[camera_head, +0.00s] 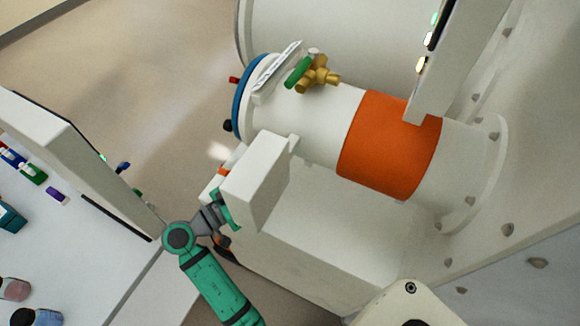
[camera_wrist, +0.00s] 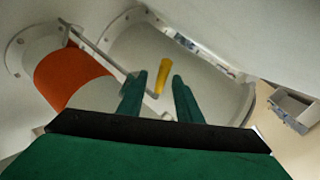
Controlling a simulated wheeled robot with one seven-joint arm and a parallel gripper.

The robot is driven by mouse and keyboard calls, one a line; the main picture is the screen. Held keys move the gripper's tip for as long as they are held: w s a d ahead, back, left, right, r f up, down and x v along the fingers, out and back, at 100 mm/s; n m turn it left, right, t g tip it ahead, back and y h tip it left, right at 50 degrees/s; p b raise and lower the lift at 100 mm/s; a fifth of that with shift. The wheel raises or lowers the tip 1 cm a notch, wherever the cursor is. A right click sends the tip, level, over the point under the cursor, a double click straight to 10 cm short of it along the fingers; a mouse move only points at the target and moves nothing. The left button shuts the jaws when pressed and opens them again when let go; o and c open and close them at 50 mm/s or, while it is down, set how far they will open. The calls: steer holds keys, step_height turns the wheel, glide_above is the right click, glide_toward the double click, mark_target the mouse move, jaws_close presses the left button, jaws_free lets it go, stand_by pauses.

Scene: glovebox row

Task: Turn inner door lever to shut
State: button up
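In the wrist view a yellow lever (camera_wrist: 163,76) stands out from a pale round surface, which I take to be the inner door (camera_wrist: 205,86). My gripper (camera_wrist: 159,76) has two green fingers spread apart, with gaps on both sides of the lever. The lever appears between the fingertips or just beyond them; I cannot tell the depth or whether they touch. In the head view my green arm reaches up from the bottom, and its end is partly hidden by a white box-shaped part. I cannot make out the lever or fingertips there.
A white cylinder with an orange band (camera_head: 390,143) juts from the pale wall; the band also shows in the wrist view (camera_wrist: 68,76). A brass valve with a green handle (camera_head: 299,72) and a blue ring (camera_head: 246,95) are at its outer end. A white bench (camera_head: 75,235) stands left.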

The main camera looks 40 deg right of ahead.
steer(key=d, duration=0.6)
steer(key=shift+s+d, duration=0.25)
steer(key=shift+d, duration=0.1)
steer(key=shift+c, duration=0.6)
jaws_close()
